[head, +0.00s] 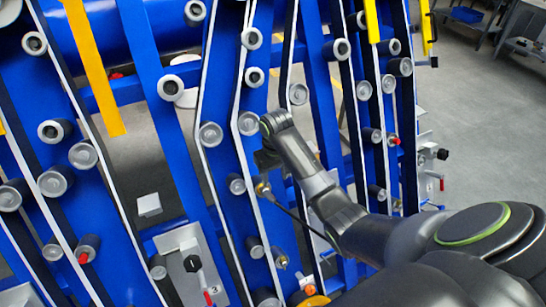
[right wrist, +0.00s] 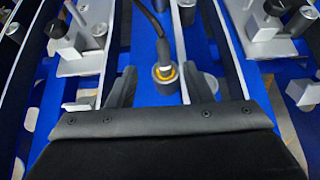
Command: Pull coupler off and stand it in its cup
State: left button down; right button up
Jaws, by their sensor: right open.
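The coupler (head: 263,188) sits on the blue chassis with a black hose (head: 295,215) running from it down and right. In the right wrist view the coupler (right wrist: 165,70) shows a yellow ring and a pale metal part where the hose enters. My right gripper (head: 268,158) is just above it in the head view. In the right wrist view my right gripper (right wrist: 160,90) is open and empty, its fingers on either side of the coupler's line, with the coupler beyond them. I cannot tell for certain which thing is the cup. My left gripper is not in view.
Blue frame bars with many grey rollers (head: 210,134) surround my right arm closely. A metal plate marked 3 (head: 217,289) with a black knob is at lower left. Yellow bars (head: 95,65) cross the frame. Open grey floor (head: 480,130) lies at right.

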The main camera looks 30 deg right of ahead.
notch_tip(320, 180, up, 4)
jog(key=b, duration=0.6)
send_over(273, 197)
notch_tip(273, 197, down, 6)
jog(key=shift+a+f, duration=0.1)
jog(key=shift+f, duration=0.05)
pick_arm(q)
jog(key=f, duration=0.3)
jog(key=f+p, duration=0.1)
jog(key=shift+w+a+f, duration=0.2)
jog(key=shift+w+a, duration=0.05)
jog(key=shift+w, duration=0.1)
pick_arm(e)
notch_tip(273, 197, down, 11)
jog(key=shift+s+f, duration=0.1)
grip_shut()
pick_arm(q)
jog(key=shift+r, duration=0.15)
